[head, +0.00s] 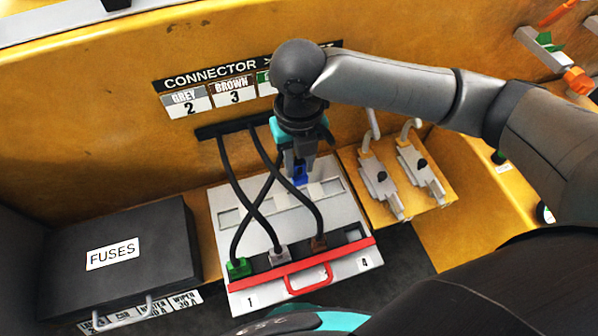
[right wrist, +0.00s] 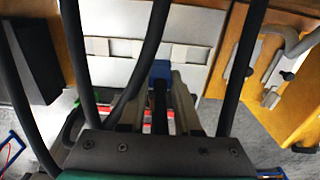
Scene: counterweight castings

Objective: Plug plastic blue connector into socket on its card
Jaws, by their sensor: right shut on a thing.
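My right gripper (head: 297,158) is shut on the blue connector (head: 300,174) and holds it over the upper part of the white panel (head: 222,199). The connector shows between the fingers in the right wrist view (right wrist: 161,70). On the panel's lower strip sit a green connector (head: 238,268), a grey connector (head: 279,255) and a brown connector (head: 318,243), each with a black cable. A dark opening (head: 353,235) shows right of the brown one, above the printed 4. Label cards GREY 2 (head: 187,101) and BROWN 3 (head: 233,90) are on the wall; my arm hides further cards. My left gripper is out of view.
Black cables (head: 252,210) cross over the panel close to my right gripper. A red bar with a red handle (head: 308,278) runs along the panel's front. A black FUSES box (head: 120,255) stands left. Grey levers (head: 380,185) on a wooden block stand right.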

